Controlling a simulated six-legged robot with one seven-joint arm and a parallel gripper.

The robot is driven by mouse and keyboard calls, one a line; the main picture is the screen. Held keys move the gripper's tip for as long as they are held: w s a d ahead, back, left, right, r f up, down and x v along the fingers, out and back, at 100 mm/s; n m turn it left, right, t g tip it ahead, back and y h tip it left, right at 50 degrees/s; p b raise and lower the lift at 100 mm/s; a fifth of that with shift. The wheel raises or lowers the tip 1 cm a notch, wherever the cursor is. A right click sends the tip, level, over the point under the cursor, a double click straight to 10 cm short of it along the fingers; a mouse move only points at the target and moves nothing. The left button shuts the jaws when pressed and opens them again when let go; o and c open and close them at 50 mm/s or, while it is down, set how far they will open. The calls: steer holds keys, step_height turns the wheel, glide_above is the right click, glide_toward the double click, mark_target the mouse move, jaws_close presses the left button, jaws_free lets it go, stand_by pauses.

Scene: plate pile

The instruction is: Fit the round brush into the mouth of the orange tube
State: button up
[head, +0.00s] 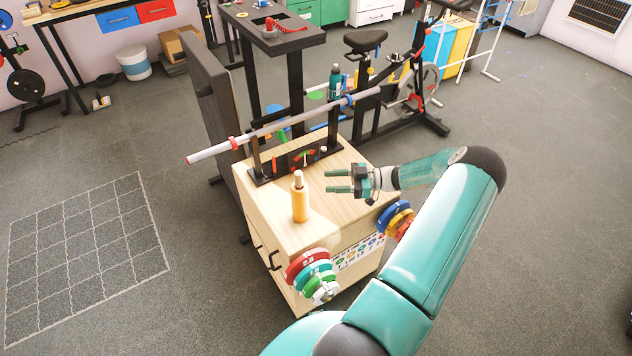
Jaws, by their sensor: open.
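An orange cylinder (300,205), like a bottle, stands upright near the left front of the wooden cabinet top. A narrower pale piece (298,180) rises from its top. I cannot tell whether this is a neck, a cap or something set in the mouth. I cannot pick out a round brush for sure. My gripper (340,182) is open and empty above the cabinet top. Its teal fingers point left, to the right of and behind the orange cylinder, apart from it.
The wooden cabinet (345,215) has a rack behind the gripper, carrying a long grey bar (265,130) that overhangs left. Coloured weight plates (308,267) hang on its front, with more plates (394,217) at its right. A dark upright panel (212,115) stands behind left.

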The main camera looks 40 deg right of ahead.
steer(key=v, duration=0.5)
steer(key=shift+d, duration=0.15)
stand_by(0.5)
